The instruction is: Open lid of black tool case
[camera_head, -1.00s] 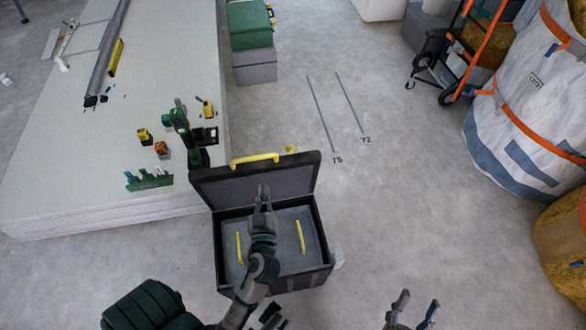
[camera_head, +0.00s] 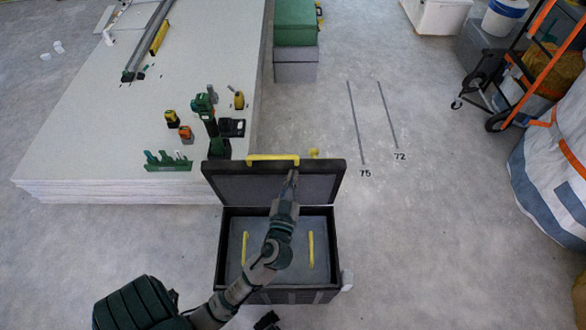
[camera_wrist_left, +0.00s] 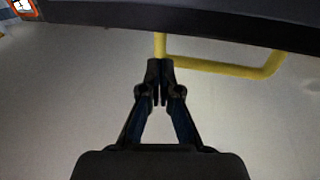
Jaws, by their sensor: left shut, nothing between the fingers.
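The black tool case (camera_head: 320,297) stands on the floor in the head view with its lid (camera_head: 235,186) raised at the back. A yellow handle (camera_head: 272,158) is on the lid's top edge. Inside, a grey tray (camera_head: 279,225) shows two upright yellow handles. My left gripper (camera_head: 292,176) is in front of the lid's inner face, near its upper edge. In the left wrist view its fingers (camera_wrist_left: 160,68) are shut and empty, close to the lid handle (camera_wrist_left: 215,67) and the dark lid edge (camera_wrist_left: 200,22); contact cannot be told. My right gripper is out of view.
A stack of white panels (camera_head: 110,190) lies left of the case, carrying tools such as a green drill (camera_head: 208,115). Green and grey boxes (camera_head: 295,50) stand behind. A hand truck (camera_head: 540,75) and a large white bag (camera_head: 550,180) are at right. Floor right of the case is clear.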

